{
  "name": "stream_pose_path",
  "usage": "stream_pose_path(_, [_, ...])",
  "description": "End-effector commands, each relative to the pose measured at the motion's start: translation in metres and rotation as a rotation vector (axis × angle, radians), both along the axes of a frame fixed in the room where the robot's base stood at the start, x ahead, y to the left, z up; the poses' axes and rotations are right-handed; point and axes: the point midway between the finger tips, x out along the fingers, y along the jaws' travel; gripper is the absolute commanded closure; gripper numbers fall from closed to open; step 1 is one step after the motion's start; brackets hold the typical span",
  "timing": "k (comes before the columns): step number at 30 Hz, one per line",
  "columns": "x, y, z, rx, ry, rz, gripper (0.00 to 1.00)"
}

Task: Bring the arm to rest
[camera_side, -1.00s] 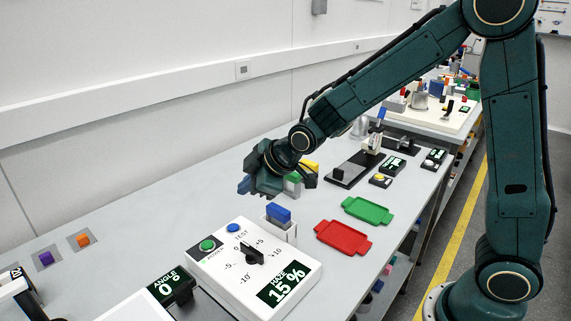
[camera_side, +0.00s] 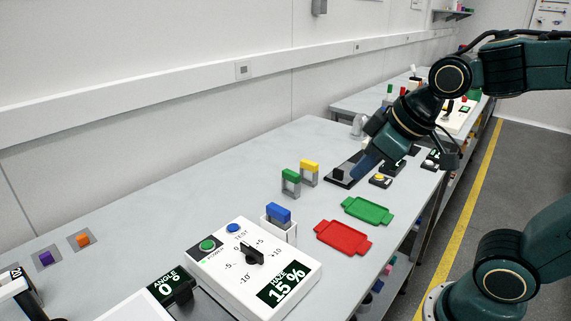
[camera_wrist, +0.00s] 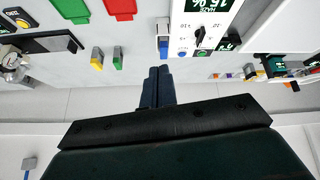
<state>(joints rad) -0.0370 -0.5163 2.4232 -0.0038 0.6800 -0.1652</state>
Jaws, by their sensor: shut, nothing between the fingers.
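My gripper (camera_side: 367,166) is up over the far right part of the bench in the side view, in front of a black fixture. Its dark blue fingers point down and to the left. In the wrist view my gripper (camera_wrist: 157,72) shows its two fingers together with nothing between them. It appears apart from the things on the bench.
The grey bench (camera_side: 190,195) carries a white haze meter (camera_side: 225,272) reading 15 %, a blue-topped block (camera_side: 278,214) in a white holder, and green (camera_side: 290,178) and yellow (camera_side: 310,168) pieces in grey frames. A red tray (camera_side: 342,238) and a green tray (camera_side: 368,211) lie in front.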

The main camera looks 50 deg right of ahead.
Motion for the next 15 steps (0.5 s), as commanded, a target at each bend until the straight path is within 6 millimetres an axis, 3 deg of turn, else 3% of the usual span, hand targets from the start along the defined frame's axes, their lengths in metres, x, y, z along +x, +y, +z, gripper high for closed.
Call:
stream_pose_path(7, [-0.054,-0.008,0.0,0.057,0.042,-0.129,1.0])
stream_pose_path(15, [-0.076,-0.01,-0.003,0.081,0.065,-0.185,1.0])
